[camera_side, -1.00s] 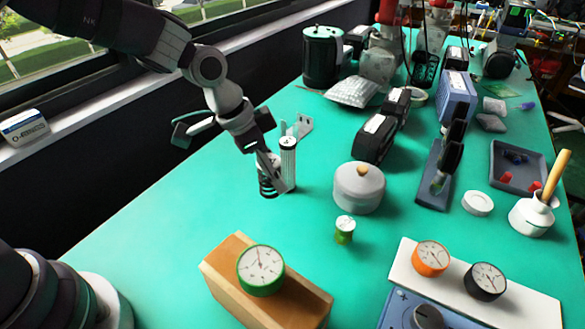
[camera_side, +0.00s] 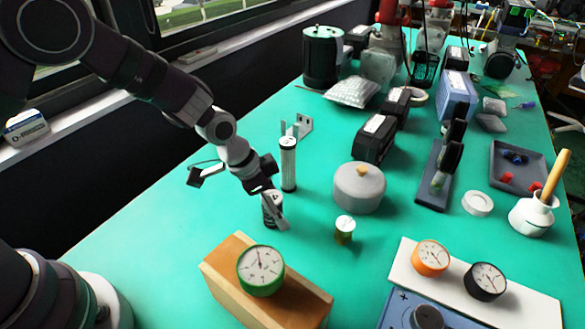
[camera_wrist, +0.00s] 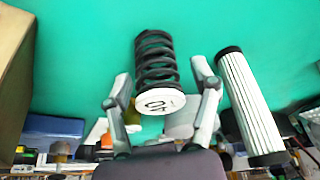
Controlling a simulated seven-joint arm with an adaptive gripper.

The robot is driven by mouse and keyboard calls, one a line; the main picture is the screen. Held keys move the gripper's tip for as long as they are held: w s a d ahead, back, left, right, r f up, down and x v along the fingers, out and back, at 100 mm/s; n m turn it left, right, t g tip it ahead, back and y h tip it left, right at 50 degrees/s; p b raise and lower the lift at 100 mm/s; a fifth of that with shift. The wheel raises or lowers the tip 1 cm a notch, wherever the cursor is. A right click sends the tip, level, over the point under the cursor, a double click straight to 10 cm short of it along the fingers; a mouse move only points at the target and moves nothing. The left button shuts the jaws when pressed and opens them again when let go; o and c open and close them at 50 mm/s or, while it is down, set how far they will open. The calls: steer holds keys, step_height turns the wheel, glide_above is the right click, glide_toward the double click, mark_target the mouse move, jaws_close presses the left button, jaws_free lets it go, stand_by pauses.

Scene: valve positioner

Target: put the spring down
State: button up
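The spring (camera_side: 270,209) is a black coil with a white end disc. In the side view it stands about upright on the green table, partly hidden by my gripper (camera_side: 277,207). In the wrist view the spring (camera_wrist: 156,58) lies between the two fingers of my gripper (camera_wrist: 161,88), with its white marked end toward the camera. Narrow gaps show between the fingers and the spring, so my gripper looks slightly open around it.
A white cylinder with dark ends (camera_side: 288,165) stands close behind the spring. A small green-and-white jar (camera_side: 344,230) and a grey lidded pot (camera_side: 359,188) are to its right. A wooden block (camera_side: 225,270) with a green gauge (camera_side: 261,270) is in front. The table to the left is clear.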

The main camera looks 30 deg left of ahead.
steer(key=shift+r, duration=0.1)
steer(key=v, duration=1.2)
steer(key=s+a+r+n+t+y, duration=0.1)
steer(key=s+a+r+n, duration=0.3)
steer(key=s, duration=0.2)
steer(key=s+a+r+n+t+y, duration=0.1)
steer(key=s+a+r+n+y, duration=0.1)
steer(key=s+a+r+n, duration=0.2)
steer(key=shift+s+a+n, duration=0.4)
steer(key=shift+s+n, duration=0.1)
steer(key=shift+s, duration=0.7)
